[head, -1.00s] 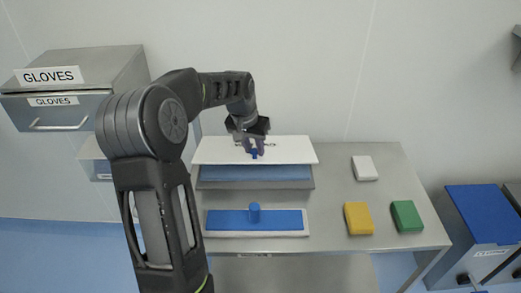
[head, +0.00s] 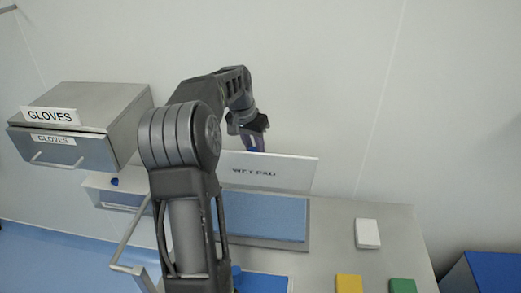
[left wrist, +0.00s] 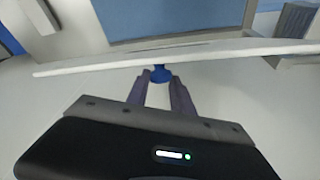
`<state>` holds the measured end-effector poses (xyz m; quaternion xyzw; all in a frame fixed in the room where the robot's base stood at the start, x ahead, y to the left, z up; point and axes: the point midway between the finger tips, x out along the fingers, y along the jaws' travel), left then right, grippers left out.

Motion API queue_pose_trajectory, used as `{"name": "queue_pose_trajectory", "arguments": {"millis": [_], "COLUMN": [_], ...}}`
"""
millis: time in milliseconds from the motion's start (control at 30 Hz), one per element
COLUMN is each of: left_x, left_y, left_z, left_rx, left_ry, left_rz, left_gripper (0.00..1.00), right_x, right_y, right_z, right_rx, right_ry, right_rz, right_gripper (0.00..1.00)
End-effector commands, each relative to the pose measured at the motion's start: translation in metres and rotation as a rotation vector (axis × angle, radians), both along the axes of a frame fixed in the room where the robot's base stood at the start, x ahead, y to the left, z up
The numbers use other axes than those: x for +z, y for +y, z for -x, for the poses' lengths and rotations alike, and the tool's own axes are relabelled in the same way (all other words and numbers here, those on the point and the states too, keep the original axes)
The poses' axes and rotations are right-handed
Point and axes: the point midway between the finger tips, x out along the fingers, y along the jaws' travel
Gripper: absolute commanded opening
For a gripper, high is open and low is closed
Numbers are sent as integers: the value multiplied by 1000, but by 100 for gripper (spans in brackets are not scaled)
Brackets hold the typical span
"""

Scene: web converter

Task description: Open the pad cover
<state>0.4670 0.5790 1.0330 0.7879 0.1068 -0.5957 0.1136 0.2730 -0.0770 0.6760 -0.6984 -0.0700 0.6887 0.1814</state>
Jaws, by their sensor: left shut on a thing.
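The white pad cover (head: 292,172), labelled "WET PAD", stands tilted up at the back of the pad tray, its lettering facing me in the head view. The blue pad (head: 265,216) lies uncovered in its grey tray. My left gripper (head: 256,143) is at the cover's upper edge. In the left wrist view the cover (left wrist: 235,52) runs edge-on across the picture. The gripper's fingers (left wrist: 160,92) are shut on the blue knob (left wrist: 161,74) of the cover. My right gripper is not in view.
A white block (head: 367,233), a yellow block (head: 348,284) and a green block (head: 402,286) lie on the steel table (head: 330,240). A gloves box (head: 85,115) is on the wall at left. My left arm hides part of the table.

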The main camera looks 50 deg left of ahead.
Motion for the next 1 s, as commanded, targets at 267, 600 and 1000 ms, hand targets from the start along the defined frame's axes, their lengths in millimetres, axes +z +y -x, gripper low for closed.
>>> {"name": "queue_pose_trajectory", "arguments": {"millis": [267,600,1000], "left_x": [-1,-4,-3], "left_y": [21,27,26], "left_z": [-16,-21,-20], "left_rx": [4,6,6], "left_ry": [8,9,10], "left_rz": [-4,-4,-4], "left_gripper": [0,0,42], "right_x": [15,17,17], "right_y": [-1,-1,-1], "right_z": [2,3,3], "right_rx": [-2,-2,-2], "right_ry": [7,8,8], "right_rz": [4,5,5], "right_gripper": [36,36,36]}}
